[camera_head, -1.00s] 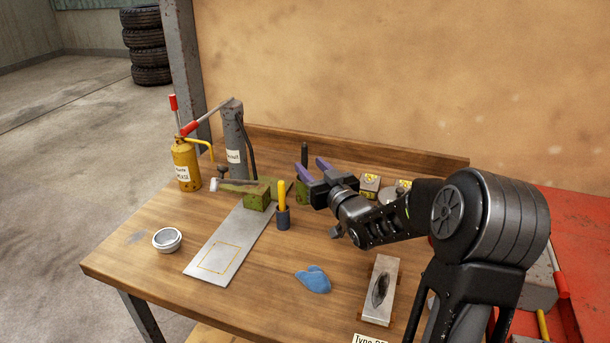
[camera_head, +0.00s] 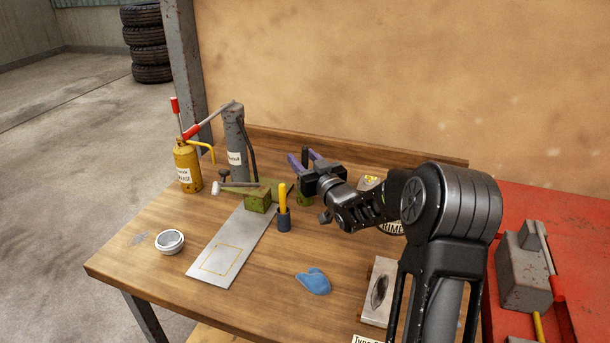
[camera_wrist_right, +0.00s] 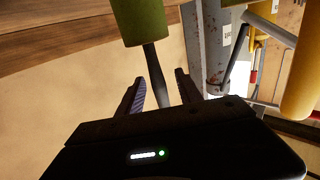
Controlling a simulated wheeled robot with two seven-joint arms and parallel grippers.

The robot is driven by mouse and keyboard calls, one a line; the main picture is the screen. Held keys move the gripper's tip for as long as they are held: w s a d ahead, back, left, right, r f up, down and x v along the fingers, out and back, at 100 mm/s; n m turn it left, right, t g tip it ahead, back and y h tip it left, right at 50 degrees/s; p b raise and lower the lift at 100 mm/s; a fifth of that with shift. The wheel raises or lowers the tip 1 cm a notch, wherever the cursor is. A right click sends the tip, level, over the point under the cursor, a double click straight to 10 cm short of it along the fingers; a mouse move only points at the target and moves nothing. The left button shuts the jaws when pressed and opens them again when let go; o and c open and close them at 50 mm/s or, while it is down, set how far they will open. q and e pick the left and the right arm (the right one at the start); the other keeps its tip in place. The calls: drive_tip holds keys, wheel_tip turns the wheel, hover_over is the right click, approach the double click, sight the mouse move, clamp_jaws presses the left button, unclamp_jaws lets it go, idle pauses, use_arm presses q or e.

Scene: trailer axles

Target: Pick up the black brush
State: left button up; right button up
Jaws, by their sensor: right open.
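The black brush (camera_head: 305,152) stands upright in a green holder (camera_head: 305,199) at the back of the workbench, partly hidden by my right gripper. In the right wrist view, its black handle (camera_wrist_right: 155,75) sticks out of the green holder (camera_wrist_right: 138,20) and lies between the two purple-padded fingers. My right gripper (camera_head: 304,161) is open, with its fingers on either side of the handle and a gap visible on both sides in the wrist view (camera_wrist_right: 161,92). My left gripper is in neither view.
A dark cup with a yellow-handled tool (camera_head: 283,215) stands just left of my right gripper. A hammer (camera_head: 235,185), a grey cylinder (camera_head: 235,145) and a yellow grease can (camera_head: 187,165) are further left. A blue cloth (camera_head: 313,281) lies in front.

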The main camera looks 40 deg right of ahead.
drive_tip(key=shift+w+d, duration=0.2)
drive_tip(key=shift+w, duration=0.85)
drive_tip(key=shift+c, duration=0.4)
clamp_jaws()
